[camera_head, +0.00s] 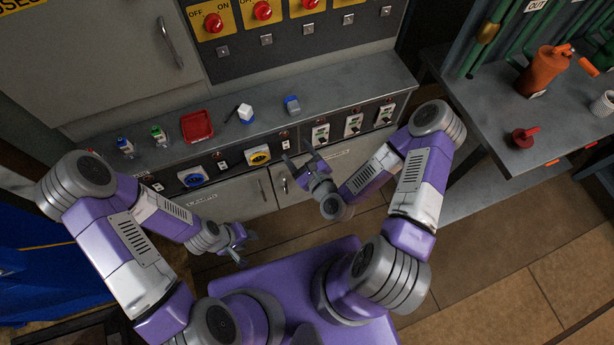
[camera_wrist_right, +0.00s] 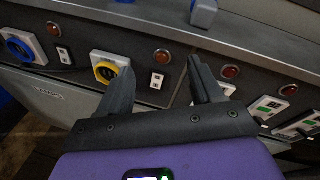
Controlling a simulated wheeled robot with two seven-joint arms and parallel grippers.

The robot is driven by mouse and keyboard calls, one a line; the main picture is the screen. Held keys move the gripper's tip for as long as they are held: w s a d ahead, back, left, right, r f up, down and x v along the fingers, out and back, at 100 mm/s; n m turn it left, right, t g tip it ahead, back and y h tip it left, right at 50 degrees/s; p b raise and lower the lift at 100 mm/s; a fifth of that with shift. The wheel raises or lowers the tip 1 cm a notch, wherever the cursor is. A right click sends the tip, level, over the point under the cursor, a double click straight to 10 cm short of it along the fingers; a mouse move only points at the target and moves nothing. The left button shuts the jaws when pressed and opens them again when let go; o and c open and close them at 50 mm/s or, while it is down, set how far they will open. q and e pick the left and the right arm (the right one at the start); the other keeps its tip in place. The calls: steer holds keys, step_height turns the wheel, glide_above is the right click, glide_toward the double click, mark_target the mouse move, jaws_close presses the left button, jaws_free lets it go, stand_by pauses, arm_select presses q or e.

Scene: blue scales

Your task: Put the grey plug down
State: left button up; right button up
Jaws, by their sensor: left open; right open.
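No plug is in either gripper. A small blue and grey block (camera_head: 291,104) stands on the counter; its blue part also shows at the top of the right wrist view (camera_wrist_right: 205,12). A small white and blue piece (camera_head: 245,113) with a dark stick-like part lies left of it. I cannot tell which of them, if either, is the grey plug. My right gripper (camera_head: 298,163) is open and empty in front of the counter's panel; its two dark fingers are apart in the right wrist view (camera_wrist_right: 160,78). My left gripper (camera_head: 246,242) is open and empty, low in front of the cabinets.
The grey counter (camera_head: 345,85) also holds a red tray (camera_head: 197,126) and two small bottle-like items, one green (camera_head: 158,135), one blue (camera_head: 125,146). Its front panel has a blue socket (camera_head: 192,177), a yellow socket (camera_head: 258,156) and switches. A side table (camera_head: 560,130) stands right.

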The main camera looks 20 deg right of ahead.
steer(key=s+a+f+n+g+y, duration=0.1)
steer(key=s+a+f+n+g, duration=0.15)
steer(key=f+n+g, duration=0.4)
steer(key=s+a+f+n+g+y, duration=0.15)
steer(key=s+f+n, duration=0.25)
steer(key=n, duration=0.5)
steer(key=s+d+f+n+g+h, duration=0.1)
steer(key=s+f+n+g, duration=0.2)
steer(key=s+n+g, duration=0.4)
steer(key=s+n, duration=0.2)
steer(key=n, duration=0.2)
steer(key=shift+s, duration=0.2)
steer(key=shift+h, duration=0.25)
